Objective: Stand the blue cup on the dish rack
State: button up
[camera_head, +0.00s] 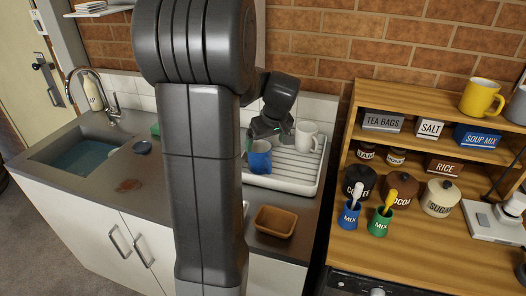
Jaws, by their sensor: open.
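The blue cup (260,158) is upright at the left end of the white dish rack (300,187), partly hidden behind my arm. Its base appears to rest on the rack, though the contact is hard to see. My gripper (263,138) is open, right at the top of the cup. The fingertips are small and dark, so I cannot tell if they touch its rim. A white mug (306,137) stands on the rack to the right of the blue cup.
A sink (85,155) with water lies at the left of the counter. A brown tray (275,222) sits in front of the rack. A wooden shelf unit (425,147) with jars and a yellow mug (481,97) stands at the right. My arm blocks the middle of the view.

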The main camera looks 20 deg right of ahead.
jog(key=shift+v, duration=1.5)
